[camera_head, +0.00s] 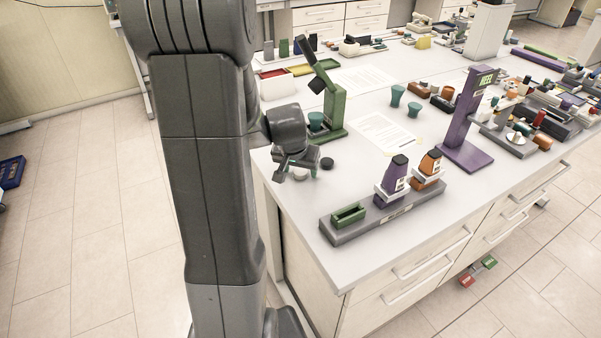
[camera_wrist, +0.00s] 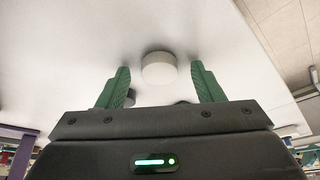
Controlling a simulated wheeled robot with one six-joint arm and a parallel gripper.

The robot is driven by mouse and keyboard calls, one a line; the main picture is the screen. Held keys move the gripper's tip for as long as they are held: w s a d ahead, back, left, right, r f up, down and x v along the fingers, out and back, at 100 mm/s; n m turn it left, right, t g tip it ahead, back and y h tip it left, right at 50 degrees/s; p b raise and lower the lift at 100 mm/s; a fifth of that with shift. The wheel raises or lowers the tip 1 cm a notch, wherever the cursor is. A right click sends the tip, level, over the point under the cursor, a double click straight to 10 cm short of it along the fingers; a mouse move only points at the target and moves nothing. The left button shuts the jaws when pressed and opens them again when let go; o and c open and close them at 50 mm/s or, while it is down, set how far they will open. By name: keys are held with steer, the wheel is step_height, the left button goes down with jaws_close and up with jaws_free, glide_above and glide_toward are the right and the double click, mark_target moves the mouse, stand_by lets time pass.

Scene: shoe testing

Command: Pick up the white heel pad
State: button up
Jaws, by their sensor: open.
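The white heel pad (camera_head: 301,174) is a small round pad on the grey-white table near its left edge, partly hidden by my gripper (camera_head: 296,167) in the head view. In the wrist view the white heel pad (camera_wrist: 159,68) shows as a pale short cylinder. My gripper (camera_wrist: 160,76) has its two green fingers apart, one on each side of the pad in the picture, with gaps on both sides. It is open and holds nothing. I cannot tell the exact height of the fingertips above the table.
A black round pad (camera_head: 326,163) lies just right of my gripper. A green press-like stand (camera_head: 335,108) stands behind it. A grey tray (camera_head: 340,235) with a green box (camera_head: 348,215) and purple and orange items lies in front. A purple stand (camera_head: 463,130) is farther right.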

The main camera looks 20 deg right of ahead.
steer(key=shift+c, duration=0.4)
steer(key=c, duration=1)
steer(key=shift+c, duration=0.2)
steer(key=shift+r, duration=0.15)
